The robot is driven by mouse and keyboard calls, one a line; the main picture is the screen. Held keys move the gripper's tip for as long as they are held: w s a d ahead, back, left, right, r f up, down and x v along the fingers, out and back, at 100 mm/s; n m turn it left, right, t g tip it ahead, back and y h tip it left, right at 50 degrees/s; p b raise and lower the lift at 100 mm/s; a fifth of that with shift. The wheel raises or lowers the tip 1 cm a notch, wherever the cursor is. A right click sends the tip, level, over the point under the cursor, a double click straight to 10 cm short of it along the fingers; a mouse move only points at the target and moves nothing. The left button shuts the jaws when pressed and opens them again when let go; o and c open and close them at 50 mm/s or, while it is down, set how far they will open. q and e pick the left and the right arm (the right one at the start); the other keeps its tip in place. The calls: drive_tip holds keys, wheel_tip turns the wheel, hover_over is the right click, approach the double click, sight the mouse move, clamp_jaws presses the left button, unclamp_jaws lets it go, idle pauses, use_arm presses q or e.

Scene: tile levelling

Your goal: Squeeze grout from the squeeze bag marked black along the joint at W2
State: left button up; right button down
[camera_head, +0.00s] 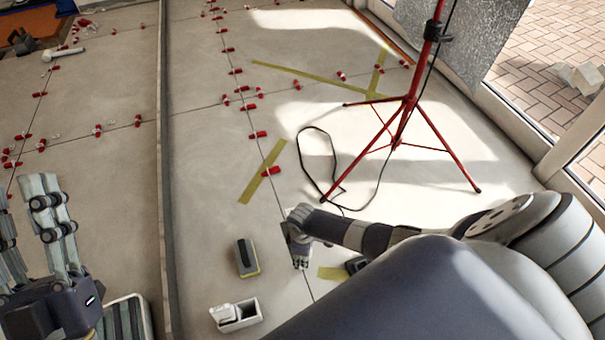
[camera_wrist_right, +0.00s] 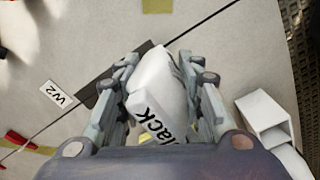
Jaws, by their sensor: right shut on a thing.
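My right gripper (camera_wrist_right: 160,85) is shut on a white squeeze bag (camera_wrist_right: 155,75). Its label shows "lack", with the first letter hidden. In the head view my right gripper (camera_head: 300,262) is low over the floor by the joint (camera_head: 279,205), and the bag is mostly hidden there. The W2 tag (camera_wrist_right: 58,94) lies on the tile left of the bag in the wrist view. The thin joint (camera_wrist_right: 185,36) runs diagonally past the bag, with a dark strip (camera_wrist_right: 97,88) near W2. The bag's tip is not clear. My left gripper (camera_head: 35,225) is open and empty at the left.
A white open box (camera_head: 245,322) with a white thing in it stands near the front; it also shows in the wrist view (camera_wrist_right: 266,118). A grey block (camera_head: 246,257) lies nearby. A red tripod (camera_head: 405,110) with a loose cable (camera_head: 333,165) stands beyond. Red clips (camera_head: 271,171) sit along the joints.

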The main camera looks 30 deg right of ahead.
drive_tip(key=shift+s+a+p, duration=0.2)
drive_tip(key=shift+s+p, duration=0.2)
drive_tip(key=shift+s, duration=0.15)
use_arm(q)
drive_tip(key=shift+w+d+f+g+y, duration=0.1)
drive_tip(key=shift+w+f+g+y, duration=0.05)
drive_tip(key=shift+w+f+g, duration=0.5)
drive_tip(key=shift+w+f+g+y, duration=0.1)
drive_tip(key=shift+w+f+g, duration=0.3)
drive_tip(key=shift+f, duration=0.4)
drive_tip(key=shift+w+d+f+g+y, duration=0.1)
drive_tip(key=shift+w+f+g+y, duration=0.05)
drive_tip(key=shift+w+f+g, duration=0.5)
use_arm(e)
drive_tip(key=shift+s, duration=0.2)
use_arm(q)
drive_tip(key=shift+f, duration=0.15)
use_arm(e)
drive_tip(key=shift+s, duration=0.1)
use_arm(q)
wheel_tip(320, 180, down, 6)
drive_tip(key=w+g+y+p, duration=0.1)
drive_tip(key=g, duration=0.2)
drive_tip(key=shift+w+a+p, duration=0.25)
drive_tip(key=shift+p, duration=0.1)
use_arm(e)
drive_tip(key=shift+s+a, duration=0.3)
drive_tip(key=shift+s, duration=0.55)
